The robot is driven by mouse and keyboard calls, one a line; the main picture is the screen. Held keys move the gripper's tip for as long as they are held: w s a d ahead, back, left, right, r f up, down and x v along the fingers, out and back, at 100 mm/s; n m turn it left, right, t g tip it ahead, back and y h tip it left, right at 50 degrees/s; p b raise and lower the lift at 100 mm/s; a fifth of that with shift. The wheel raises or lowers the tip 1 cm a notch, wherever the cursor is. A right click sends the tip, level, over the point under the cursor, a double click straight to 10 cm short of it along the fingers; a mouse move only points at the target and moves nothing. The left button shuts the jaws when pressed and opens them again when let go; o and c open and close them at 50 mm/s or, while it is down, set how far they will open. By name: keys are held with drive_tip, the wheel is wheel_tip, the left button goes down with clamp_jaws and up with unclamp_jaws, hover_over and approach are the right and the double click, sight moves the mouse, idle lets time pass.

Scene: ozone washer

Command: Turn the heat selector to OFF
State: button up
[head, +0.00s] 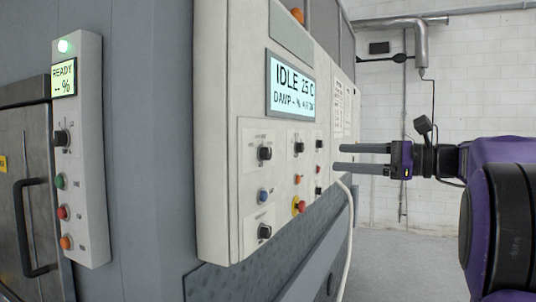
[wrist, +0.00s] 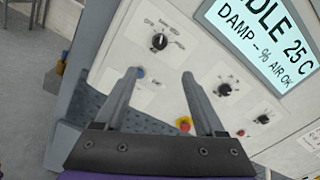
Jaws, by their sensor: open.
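The control panel (head: 222,120) is cream-white and carries several black rotary knobs; the label text is too small to tell which one is the heat selector. A black knob with a ring of position marks (head: 264,153) sits at its upper left. It also shows in the wrist view (wrist: 159,41), beyond and above the gap between my fingertips. A second marked knob (head: 300,147) is to its right, and in the wrist view (wrist: 224,89) it is right of my right finger. My gripper (head: 338,157) is open and empty, apart from the knobs; it also shows in the wrist view (wrist: 161,76).
The display (head: 291,85) reads IDLE 25 C. A blue button (head: 263,196), a red-and-yellow button (head: 299,205) and a lower knob (head: 264,232) share the panel. A white hose (head: 348,235) hangs below my gripper. A narrow button box (head: 83,150) stands left. Open floor lies right.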

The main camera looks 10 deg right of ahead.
sight(270, 153)
drive_tip(key=x, duration=1.7)
drive_tip(key=shift+w, duration=0.1)
clamp_jaws()
